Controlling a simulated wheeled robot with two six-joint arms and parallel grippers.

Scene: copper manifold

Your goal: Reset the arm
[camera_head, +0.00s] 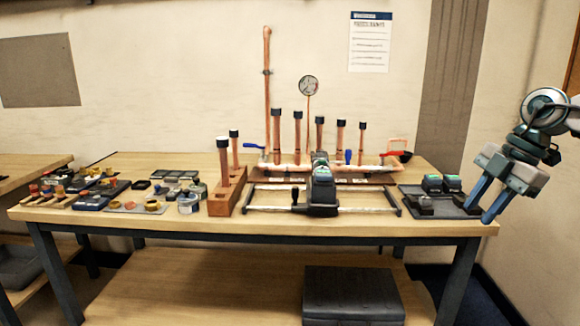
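My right gripper (479,214) is at the right of the head view, pointing down. Its two blue fingers stand apart with nothing between them. It is in front of the table's right end, beside a dark tray (455,211) that holds green-topped black blocks (452,183). My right arm reaches in from the right edge. My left gripper is not in view. The copper manifold (300,158) stands at the back middle of the table, with upright capped pipes, a round gauge (309,86) and red (402,156) and blue (348,157) handles.
A black and green device (322,190) sits on a rail frame (362,210) at the table's front middle. A wooden block (227,193) holds two copper pipes. Trays of small fittings (100,188) fill the left side. A dark box (352,294) lies below. The wall is behind.

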